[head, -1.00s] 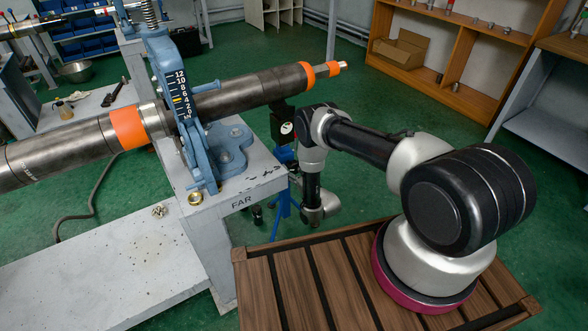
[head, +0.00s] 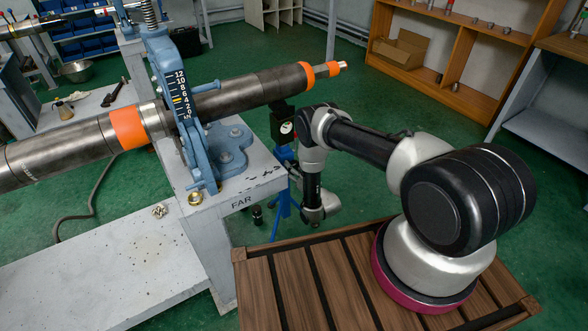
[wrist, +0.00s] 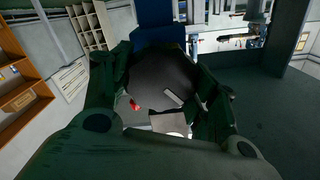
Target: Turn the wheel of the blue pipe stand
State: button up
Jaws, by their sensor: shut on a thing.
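The blue pipe stand (head: 284,203) stands on the green floor just past the end of the grey bench, under the long dark pipe (head: 255,92). Its blue post also shows at the top of the wrist view (wrist: 153,20). A dark round shape, seemingly the stand's wheel (wrist: 155,82), fills the space between the fingers of my gripper (wrist: 160,65) in the wrist view. My gripper is shut on it, one finger on each side. In the head view my arm bends down beside the stand, and the grip itself is mostly hidden.
The grey bench marked FAR (head: 240,175) carries the blue vise (head: 178,95) clamping the pipe, close to my arm. My wooden-slatted base lies at the front. Orange shelves (head: 455,50) stand at the back right. The green floor between is open.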

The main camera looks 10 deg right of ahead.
jog(key=m, duration=0.7)
jog(key=shift+d+f, duration=0.1)
jog(key=m, duration=0.7)
jog(key=shift+f+m, duration=0.15)
jog(key=shift+m, duration=0.15)
jog(key=m, duration=0.3)
jog(key=shift+m, duration=0.3)
jog(key=m, duration=0.3)
jog(key=shift+f+m, duration=0.1)
jog(key=shift+m, duration=0.2)
jog(key=m, duration=0.4)
jog(key=shift+f+m, duration=0.1)
jog(key=shift+m, duration=1.7)
jog(key=shift+s, duration=0.1)
